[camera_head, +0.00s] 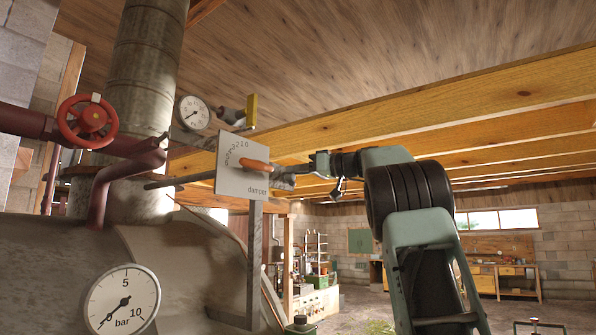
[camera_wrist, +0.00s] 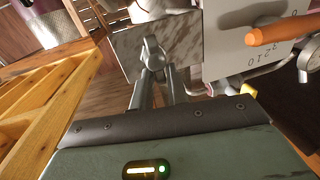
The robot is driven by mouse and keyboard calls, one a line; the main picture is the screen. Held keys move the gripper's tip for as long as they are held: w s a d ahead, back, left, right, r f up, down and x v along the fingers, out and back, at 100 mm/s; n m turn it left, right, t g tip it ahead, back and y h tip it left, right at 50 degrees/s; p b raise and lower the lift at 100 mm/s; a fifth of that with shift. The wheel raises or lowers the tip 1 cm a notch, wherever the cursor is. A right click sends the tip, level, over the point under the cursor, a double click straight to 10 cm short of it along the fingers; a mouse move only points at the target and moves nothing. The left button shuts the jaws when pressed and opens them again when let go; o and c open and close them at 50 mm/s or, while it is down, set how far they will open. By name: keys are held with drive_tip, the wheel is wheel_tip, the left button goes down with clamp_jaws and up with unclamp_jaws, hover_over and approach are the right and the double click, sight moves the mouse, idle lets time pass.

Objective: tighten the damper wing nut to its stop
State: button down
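The damper plate (camera_head: 235,160) is a pale square with a number scale and the word "damper"; it also shows in the wrist view (camera_wrist: 245,60). An orange-handled damper lever (camera_head: 254,165) lies across it, its handle also in the wrist view (camera_wrist: 280,31). The grey wing nut (camera_wrist: 152,50) stands in front of a mottled metal face. My gripper (camera_wrist: 157,76) is right at the wing nut, its two fingers close together with a narrow gap. In the head view my gripper (camera_head: 290,174) reaches the plate's right side. Whether the fingers press on the nut is unclear.
A red handwheel (camera_head: 88,121) and dark red pipes are at left. A large pressure gauge (camera_head: 122,300) sits on the still body, and a smaller gauge (camera_head: 194,113) is above the plate. A metal post (camera_head: 254,250) stands below the plate. Wooden beams (camera_head: 450,105) run overhead.

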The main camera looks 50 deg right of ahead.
drive_tip(key=shift+d+f+m, duration=0.1)
drive_tip(key=shift+m, duration=0.2)
drive_tip(key=shift+d+f+m+t+h+b, duration=0.4)
drive_tip(key=shift+m+b, duration=0.85)
drive_tip(key=shift+m, duration=2.1)
drive_tip(key=shift+d+f+m+t+h+b, duration=0.1)
drive_tip(key=shift+f+m+t+h+b, duration=0.6)
drive_tip(key=shift+m, duration=2.7)
drive_tip(key=shift+d+m+t+h+b, duration=0.3)
drive_tip(key=shift+m+h+b, duration=0.4)
drive_tip(key=shift+m+b, duration=1.9)
drive_tip(key=shift+w+m+p, duration=0.1)
drive_tip(key=shift+m+p, duration=0.65)
drive_tip(key=shift+m, duration=0.1)
drive_tip(key=c, duration=1.4)
unclamp_jaws()
drive_tip(key=shift+o, duration=0.2)
drive_tip(key=shift+a, duration=0.1)
